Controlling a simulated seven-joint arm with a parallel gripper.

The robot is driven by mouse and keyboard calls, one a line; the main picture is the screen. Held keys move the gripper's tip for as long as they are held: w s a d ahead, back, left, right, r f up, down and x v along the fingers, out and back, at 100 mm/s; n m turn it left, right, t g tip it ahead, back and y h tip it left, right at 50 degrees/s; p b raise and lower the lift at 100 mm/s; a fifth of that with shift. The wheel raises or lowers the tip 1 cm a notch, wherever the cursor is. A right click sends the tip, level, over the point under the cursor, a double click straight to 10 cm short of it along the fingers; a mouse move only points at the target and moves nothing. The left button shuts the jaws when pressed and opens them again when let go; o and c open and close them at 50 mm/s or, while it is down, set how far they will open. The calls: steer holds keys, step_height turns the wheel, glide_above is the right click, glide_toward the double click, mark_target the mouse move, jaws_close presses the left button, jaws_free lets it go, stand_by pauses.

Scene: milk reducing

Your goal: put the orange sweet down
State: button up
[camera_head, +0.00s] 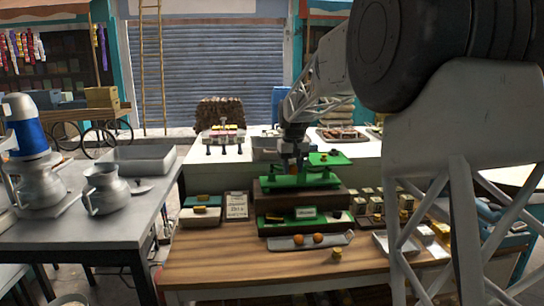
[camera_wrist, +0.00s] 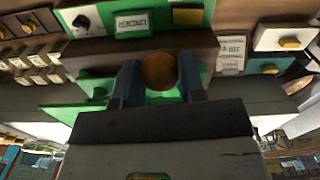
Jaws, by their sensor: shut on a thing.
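My gripper (camera_head: 293,160) is above the green tray (camera_head: 318,182) on the brown upper step, in the middle of the table. In the wrist view my gripper (camera_wrist: 161,82) is shut on a round orange sweet (camera_wrist: 158,70), one finger on each side of it. The green tray also shows behind the sweet (camera_wrist: 205,73). I cannot tell whether the sweet touches the tray. Two other orange sweets (camera_head: 318,238) lie on a grey tray (camera_head: 341,239) at the front.
A lower green tray holds a small sign (camera_head: 306,212), a yellow block (camera_head: 275,217) and a dark round thing (camera_head: 335,215). A written card (camera_head: 236,205) stands left. Small boxes (camera_head: 392,200) stand right. The wooden table front (camera_head: 215,265) is mostly clear.

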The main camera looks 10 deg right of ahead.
mark_target(264, 150)
steer(key=w+r+m, duration=0.1)
steer(key=w+r, duration=0.8)
steer(key=w+a+r, duration=0.2)
steer(key=w+a, duration=0.4)
steer(key=a, duration=0.2)
steer(key=shift+w, duration=0.3)
steer(key=shift+a+f, duration=0.1)
steer(key=shift+f, duration=3)
steer(key=shift+f, duration=1.85)
steer(key=shift+f, duration=0.1)
